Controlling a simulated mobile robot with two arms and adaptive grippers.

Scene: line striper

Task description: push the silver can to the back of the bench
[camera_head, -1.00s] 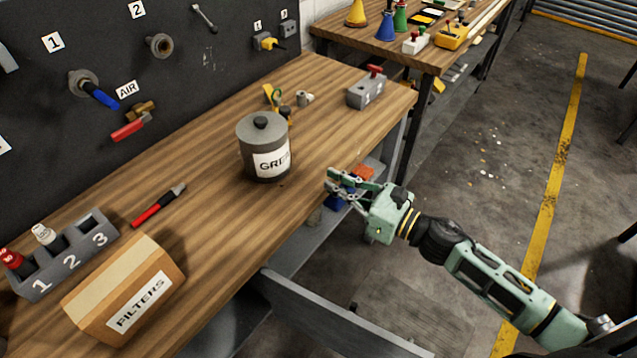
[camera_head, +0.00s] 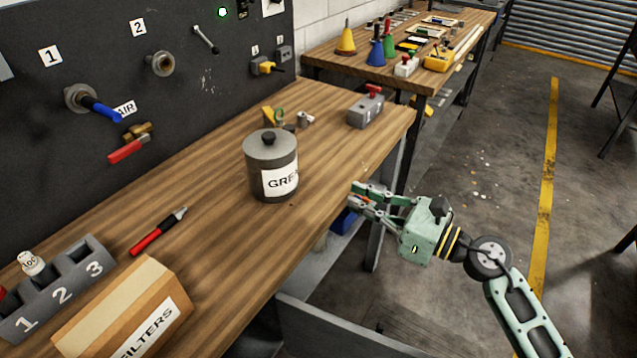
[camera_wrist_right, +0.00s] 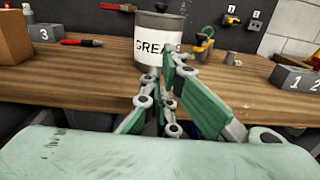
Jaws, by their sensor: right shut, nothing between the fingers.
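The silver can (camera_head: 270,152) is a dull grey tin with a lidded top, a dark knob and a white label reading "GREA…". It stands upright on the wooden bench, near its front edge. In the right wrist view the can (camera_wrist_right: 160,28) is straight ahead, its lower right partly hidden by my fingers. My right gripper (camera_head: 355,196) is shut and empty, just off the bench's front edge, right of the can and apart from it. In the right wrist view its fingers (camera_wrist_right: 168,85) point at the can. My left gripper is not in view.
The bench top (camera_head: 215,240) is bare in front of the can. A yellow tool (camera_head: 268,117) and small fittings lie behind it. A grey switch box (camera_head: 366,110) is at the bench's far right end.

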